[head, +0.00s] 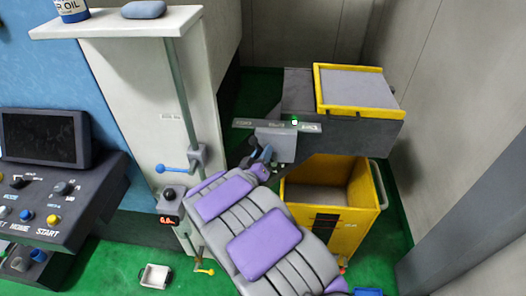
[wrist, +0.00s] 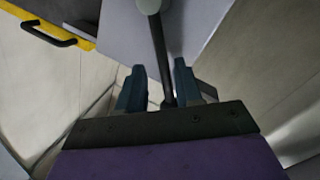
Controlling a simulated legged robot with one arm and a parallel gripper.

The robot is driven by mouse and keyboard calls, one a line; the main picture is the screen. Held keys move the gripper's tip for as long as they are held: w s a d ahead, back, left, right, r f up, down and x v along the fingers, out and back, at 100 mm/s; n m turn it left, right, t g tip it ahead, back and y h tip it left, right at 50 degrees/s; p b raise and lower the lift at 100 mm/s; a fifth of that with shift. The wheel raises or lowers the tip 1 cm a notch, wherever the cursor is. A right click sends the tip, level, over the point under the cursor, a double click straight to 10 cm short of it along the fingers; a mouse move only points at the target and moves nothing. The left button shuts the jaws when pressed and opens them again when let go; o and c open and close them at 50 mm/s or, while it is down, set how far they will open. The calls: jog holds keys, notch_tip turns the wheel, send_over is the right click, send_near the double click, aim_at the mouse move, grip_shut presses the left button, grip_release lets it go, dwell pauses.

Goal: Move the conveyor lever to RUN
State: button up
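The conveyor control is a grey box (head: 275,146) under a label plate (head: 250,124). A small green light (head: 294,122) shows on the plate; its lettering is too small to read. In the wrist view the lever is a dark rod (wrist: 159,50) with a pale grey-green knob (wrist: 149,5) at the top edge. My gripper (wrist: 158,85) has its two blue fingers on either side of the rod, with visible gaps, so it is open around it. In the head view my gripper (head: 262,158) is at the box front; the lever is hard to make out there.
The conveyor (head: 297,92) carries a yellow-rimmed tray (head: 318,90). A yellow bin (head: 356,221) stands below it. At left are a white cabinet (head: 120,80), a pipe with a blue-handled valve (head: 172,169) and a console (head: 60,218). A wall closes off the right.

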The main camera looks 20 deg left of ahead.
jog(key=shift+w+a+f, duration=0.2)
jog(key=shift+w+a, duration=0.45)
jog(key=shift+w, duration=0.2)
jog(key=shift+d+r, duration=0.1)
jog(key=shift+d, duration=0.35)
jog(key=c, duration=0.6)
jog(key=shift+a, duration=0.15)
grip_shut()
